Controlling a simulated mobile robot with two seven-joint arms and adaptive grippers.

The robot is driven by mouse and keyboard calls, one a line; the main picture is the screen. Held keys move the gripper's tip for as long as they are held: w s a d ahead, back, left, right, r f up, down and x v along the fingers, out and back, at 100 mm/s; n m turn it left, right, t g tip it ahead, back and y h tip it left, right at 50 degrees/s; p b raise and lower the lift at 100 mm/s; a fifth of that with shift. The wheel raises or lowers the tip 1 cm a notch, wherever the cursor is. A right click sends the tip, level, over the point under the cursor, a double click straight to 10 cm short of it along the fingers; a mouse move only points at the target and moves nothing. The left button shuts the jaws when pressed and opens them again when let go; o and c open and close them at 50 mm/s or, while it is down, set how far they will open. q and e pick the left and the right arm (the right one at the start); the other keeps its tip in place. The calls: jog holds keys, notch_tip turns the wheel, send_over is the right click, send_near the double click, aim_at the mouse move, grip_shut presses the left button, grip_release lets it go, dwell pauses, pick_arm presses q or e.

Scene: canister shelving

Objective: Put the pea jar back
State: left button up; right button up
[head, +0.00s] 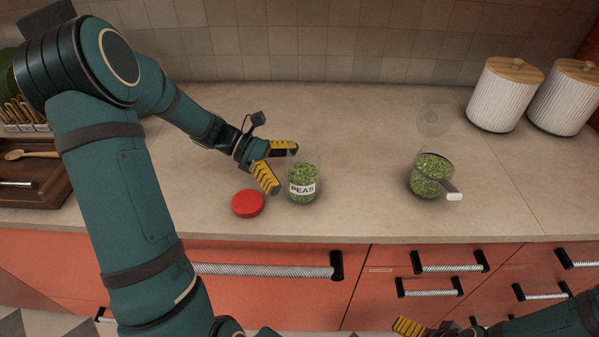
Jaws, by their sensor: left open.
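The pea jar (303,186) is clear, holds green peas and has a white "PEAS" label. It stands upright and without a lid on the counter. A red lid (248,203) lies on the counter just left of it. My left gripper (277,163) is open and empty, with its yellow-padded fingers close to the jar's left side; I cannot tell if they touch it. A clear measuring cup (431,175) with peas in it stands to the right, its handle pointing to the lower right. My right gripper (410,326) shows only partly at the bottom edge, below the counter.
Two white ribbed canisters with wooden lids, the nearer one (504,95) and another (566,97), stand at the back right. A clear round lid or dish (434,118) is near them. A dark wooden tray (58,190) with utensils is at left. The counter between jar and cup is clear.

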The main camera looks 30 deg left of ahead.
pick_arm(q)
jog(key=p+v, duration=0.1)
jog(key=v, duration=0.7)
jog(key=shift+a, duration=0.2)
jog(key=shift+r, duration=0.1)
